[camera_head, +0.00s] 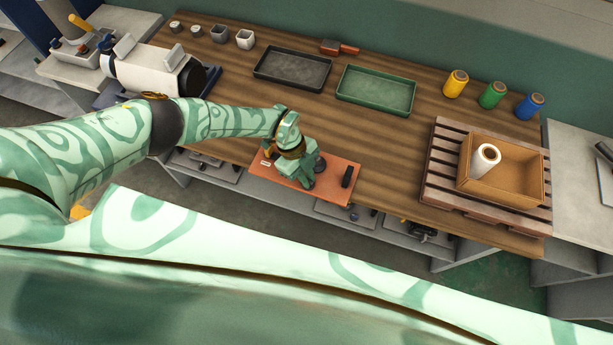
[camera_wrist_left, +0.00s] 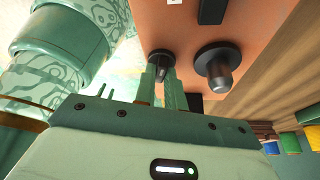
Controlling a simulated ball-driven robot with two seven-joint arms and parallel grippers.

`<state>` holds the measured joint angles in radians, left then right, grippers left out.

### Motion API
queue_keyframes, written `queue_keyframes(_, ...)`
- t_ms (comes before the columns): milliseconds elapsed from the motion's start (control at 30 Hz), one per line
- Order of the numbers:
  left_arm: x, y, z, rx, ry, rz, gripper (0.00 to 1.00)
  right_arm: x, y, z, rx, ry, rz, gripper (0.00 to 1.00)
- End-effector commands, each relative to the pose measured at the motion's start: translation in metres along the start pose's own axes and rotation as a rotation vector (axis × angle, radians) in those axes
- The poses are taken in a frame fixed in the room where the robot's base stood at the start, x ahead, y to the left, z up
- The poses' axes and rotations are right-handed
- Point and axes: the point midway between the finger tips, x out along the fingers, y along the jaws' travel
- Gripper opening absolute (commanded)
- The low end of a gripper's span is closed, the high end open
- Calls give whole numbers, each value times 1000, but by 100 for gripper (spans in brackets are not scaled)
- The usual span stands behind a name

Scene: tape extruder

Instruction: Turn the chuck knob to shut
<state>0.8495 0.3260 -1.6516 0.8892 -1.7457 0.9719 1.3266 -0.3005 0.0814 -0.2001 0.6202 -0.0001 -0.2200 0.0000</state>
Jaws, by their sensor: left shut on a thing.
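An orange panel (camera_head: 333,190) lies at the front edge of the wooden bench. My left gripper (camera_head: 303,182) is over it; in the head view it hides what it holds. In the left wrist view, the fingers of my left gripper (camera_wrist_left: 163,92) are shut on the chuck knob (camera_wrist_left: 160,62), a small dark knob on a round base. Beside it, apart from the fingers, a dark grey peg with a wide round flange (camera_wrist_left: 217,68) stands on the panel. A black bar (camera_wrist_left: 212,10) is farther along the panel. My right gripper is not in view.
A black tray (camera_head: 265,79) and a green tray (camera_head: 343,94) lie behind the panel. Yellow, green and blue spools (camera_head: 492,95) stand at the back right. A cardboard box (camera_head: 520,186) with a white roll (camera_head: 485,160) sits on a pallet (camera_head: 440,170). The bench between is clear.

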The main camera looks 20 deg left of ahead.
Motion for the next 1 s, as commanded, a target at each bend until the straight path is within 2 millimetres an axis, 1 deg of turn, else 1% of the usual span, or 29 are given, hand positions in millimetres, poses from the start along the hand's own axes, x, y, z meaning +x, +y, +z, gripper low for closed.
queue_keyframes(33, 2, -2, 1, 39, -1, 16, 0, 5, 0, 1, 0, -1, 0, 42)
queue_keyframes(1000, 3, -6, -2, 876, 0, 363, 0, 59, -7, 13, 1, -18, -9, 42)
